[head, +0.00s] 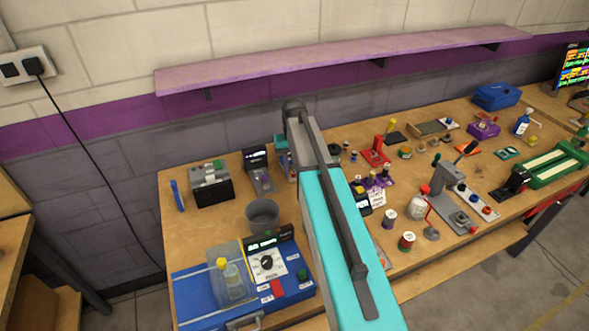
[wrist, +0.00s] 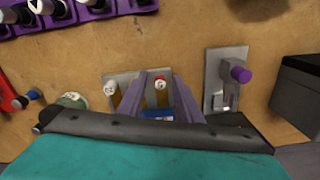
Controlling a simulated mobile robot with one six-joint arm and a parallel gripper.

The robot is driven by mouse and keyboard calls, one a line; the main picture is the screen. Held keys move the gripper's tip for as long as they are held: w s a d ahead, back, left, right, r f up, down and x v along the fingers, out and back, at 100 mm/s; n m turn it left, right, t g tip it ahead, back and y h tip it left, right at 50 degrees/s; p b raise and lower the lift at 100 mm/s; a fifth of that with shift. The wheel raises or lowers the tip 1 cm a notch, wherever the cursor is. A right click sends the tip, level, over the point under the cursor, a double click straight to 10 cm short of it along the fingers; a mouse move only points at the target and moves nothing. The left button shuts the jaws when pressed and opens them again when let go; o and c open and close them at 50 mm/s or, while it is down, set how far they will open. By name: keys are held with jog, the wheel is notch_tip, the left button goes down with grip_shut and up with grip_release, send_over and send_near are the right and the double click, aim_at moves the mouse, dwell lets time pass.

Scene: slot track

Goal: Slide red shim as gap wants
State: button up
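I cannot pick out a red shim or its gap for certain in either view. In the head view my teal arm reaches over the bench and hides its middle, and my gripper does not show clearly. In the wrist view two lavender-grey prongs (wrist: 163,95) converge upward past my dark arm bar; I cannot tell whether they are my fingers. Between them are a yellow cylinder with a red-and-white top (wrist: 160,83) and a partly hidden blue piece (wrist: 157,114). A second yellow cylinder with a white top (wrist: 110,88) stands beside them. No held object can be made out.
A blue case (head: 200,308) with a dial and grey cup (head: 263,215) are at front left. A red fixture (head: 376,152) is right of my arm. A grey fixture with purple knob (wrist: 240,73) and black box (wrist: 300,92) are at right in the wrist view.

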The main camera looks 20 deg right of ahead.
aim_at(294, 173)
jog(key=shift+r, duration=0.1)
jog(key=shift+r+p, duration=2.35)
jog(key=shift+r, duration=1.6)
